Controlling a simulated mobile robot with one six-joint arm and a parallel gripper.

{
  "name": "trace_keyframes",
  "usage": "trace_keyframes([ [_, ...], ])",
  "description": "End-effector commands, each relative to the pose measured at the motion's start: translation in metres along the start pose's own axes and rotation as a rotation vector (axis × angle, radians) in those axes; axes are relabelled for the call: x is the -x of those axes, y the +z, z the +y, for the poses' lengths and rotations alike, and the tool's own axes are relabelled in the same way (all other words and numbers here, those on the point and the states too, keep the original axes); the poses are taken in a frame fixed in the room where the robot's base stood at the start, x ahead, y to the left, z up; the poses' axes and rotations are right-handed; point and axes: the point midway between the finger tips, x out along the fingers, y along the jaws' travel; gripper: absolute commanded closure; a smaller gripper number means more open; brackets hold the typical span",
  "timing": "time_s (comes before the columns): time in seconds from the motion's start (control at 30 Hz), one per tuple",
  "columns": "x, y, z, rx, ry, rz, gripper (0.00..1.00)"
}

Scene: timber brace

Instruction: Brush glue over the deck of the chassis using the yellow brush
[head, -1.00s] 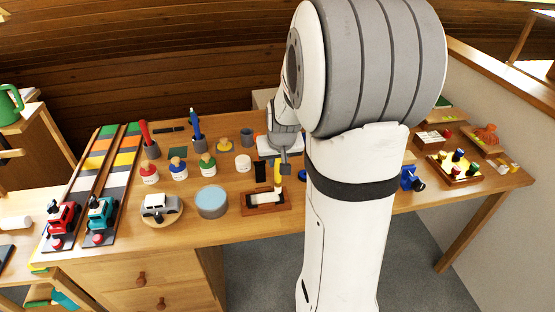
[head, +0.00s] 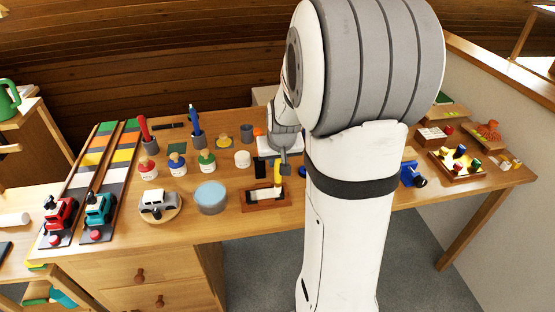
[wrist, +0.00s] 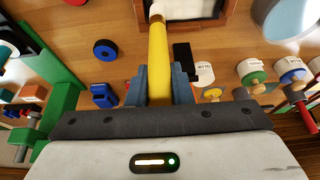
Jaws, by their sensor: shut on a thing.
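My gripper (wrist: 159,88) is shut on the yellow brush (wrist: 157,62), seen in the wrist view with the brush's pale tip pointing toward the top of the picture. In the head view the yellow brush (head: 277,174) hangs under my gripper (head: 284,164), at the back edge of a wooden frame. That frame (head: 248,205), with a pale and dark inside, seems to be the chassis; its deck (head: 266,195) shows just below the brush tip. In the wrist view part of it (wrist: 226,14) shows at the top. I cannot tell whether the bristles touch the deck.
Several labelled pots with coloured knobs (head: 207,163) stand behind. My arm hides the bench's middle right. A block tray (head: 458,162) lies at the right.

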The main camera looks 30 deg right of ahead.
Motion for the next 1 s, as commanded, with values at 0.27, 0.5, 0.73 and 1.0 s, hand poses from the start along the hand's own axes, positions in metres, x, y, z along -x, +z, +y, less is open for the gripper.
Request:
trace_keyframes([
  [0.27, 0.000, 0.000, -0.011, 0.003, -0.001, 0.000, 1.00],
  [0.5, 0.000, 0.000, -0.032, 0.003, -0.001, 0.000, 1.00],
  [0.73, 0.001, 0.000, -0.041, 0.001, 0.000, 0.000, 1.00],
  [1.0, -0.001, 0.000, -0.061, 0.003, -0.001, 0.001, 1.00],
])
